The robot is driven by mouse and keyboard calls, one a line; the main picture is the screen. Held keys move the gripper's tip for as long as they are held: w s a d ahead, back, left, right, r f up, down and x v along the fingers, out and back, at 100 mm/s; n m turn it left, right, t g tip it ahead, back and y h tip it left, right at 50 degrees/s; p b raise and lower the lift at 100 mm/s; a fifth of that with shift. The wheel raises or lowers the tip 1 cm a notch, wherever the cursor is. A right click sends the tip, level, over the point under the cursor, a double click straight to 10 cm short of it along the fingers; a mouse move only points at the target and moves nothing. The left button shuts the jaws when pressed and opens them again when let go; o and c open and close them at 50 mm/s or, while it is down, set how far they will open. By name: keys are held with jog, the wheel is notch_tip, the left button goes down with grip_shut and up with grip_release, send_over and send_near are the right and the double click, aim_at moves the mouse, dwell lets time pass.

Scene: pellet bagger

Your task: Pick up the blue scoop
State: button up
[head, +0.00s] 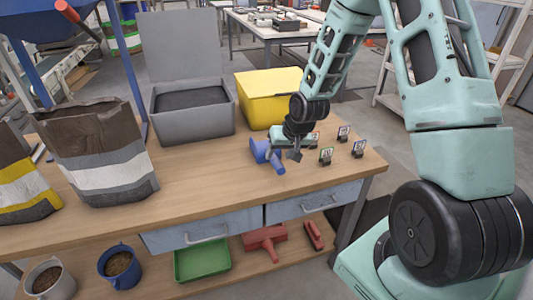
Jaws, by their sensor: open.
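The blue scoop (276,163) lies on the wooden tabletop, right of the middle, with its handle pointing toward the front edge. My gripper (291,155) is open and low over the table, beside and partly in front of the scoop. I cannot tell from this view whether a finger touches the scoop. No hold on it is visible.
Several small card stands (325,156) stand right of the gripper. Behind are a yellow box (262,96) and an open grey bin (190,118). A large bag (95,150) stands at left. The table's front middle is clear.

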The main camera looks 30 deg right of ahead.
aim_at(275, 157)
jog(key=shift+w+p+x, duration=0.15)
jog(key=shift+p+x, duration=0.05)
jog(key=shift+x, duration=1.25)
jog(key=shift+w+p+x, duration=0.15)
jog(key=shift+p+x, duration=0.05)
jog(key=shift+x, duration=1.2)
jog(key=shift+d+r, duration=0.1)
jog(key=shift+r, duration=0.05)
grip_shut()
